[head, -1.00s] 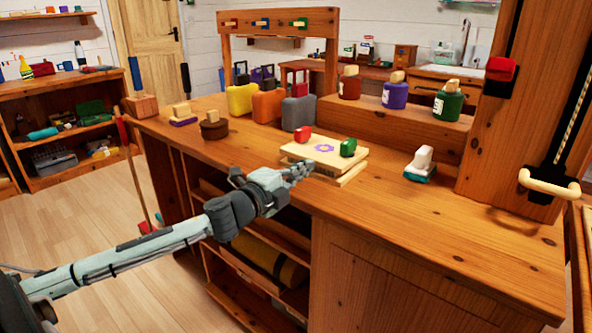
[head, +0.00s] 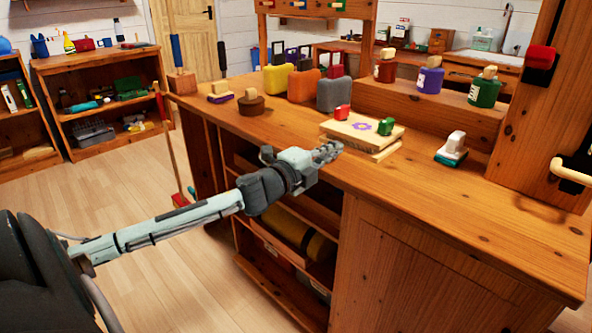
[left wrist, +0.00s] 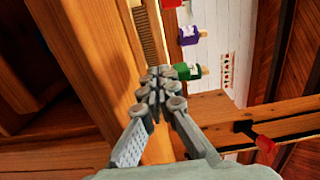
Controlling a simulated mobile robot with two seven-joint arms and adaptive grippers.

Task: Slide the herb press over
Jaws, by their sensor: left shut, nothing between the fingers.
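The herb press (head: 350,132) is a flat stack of pale wooden boards with a purple flower on top and a red and a green block-like fitting at its edges. It lies near the front edge of the wooden counter. My left gripper (head: 331,150) is shut and empty, with its fingertips at the press's near left side. I cannot tell whether they touch it. In the left wrist view, the shut fingertips (left wrist: 160,82) point along the counter edge, and a striped layered edge, probably the press, shows just beyond. My right gripper is out of view.
A grey jug (head: 334,95) stands behind the press, and a white-and-teal block (head: 453,150) sits to its right with bare counter between. A round brown pot (head: 251,103) is to the left. Jars, such as a green one (head: 484,92), stand on the raised step behind.

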